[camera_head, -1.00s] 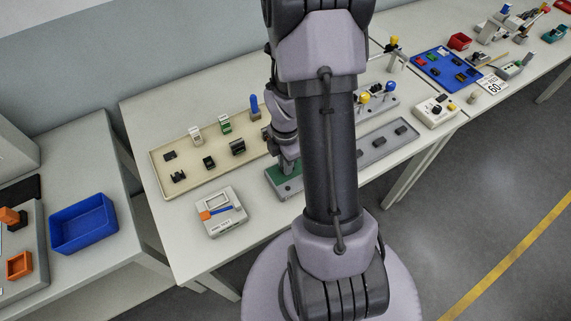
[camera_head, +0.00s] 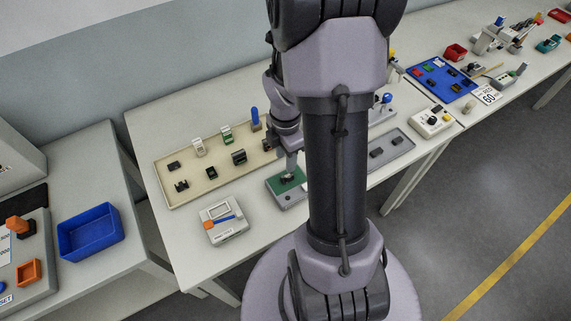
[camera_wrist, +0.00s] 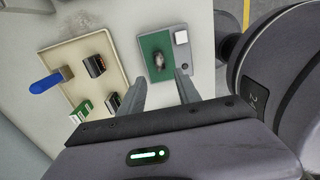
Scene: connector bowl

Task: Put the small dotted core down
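The small core (camera_wrist: 158,61) shows in the wrist view as a small dark and pale piece on a green pad (camera_wrist: 152,42). Its dots are too small to make out. The pad lies on a grey fixture (camera_wrist: 180,57) with a white square button. My gripper (camera_wrist: 160,77) has its two fingers well apart, with clear space between the core and each finger. In the head view my gripper (camera_head: 291,172) is just above the green pad (camera_head: 279,185), and a small dark piece shows below it.
A beige tray (camera_head: 188,196) with several connectors and a blue-handled piece (camera_head: 255,118) lies left of the fixture. A grey tester (camera_head: 223,221) stands in front of it. A grey tray (camera_head: 399,155) lies to the right, partly behind my arm.

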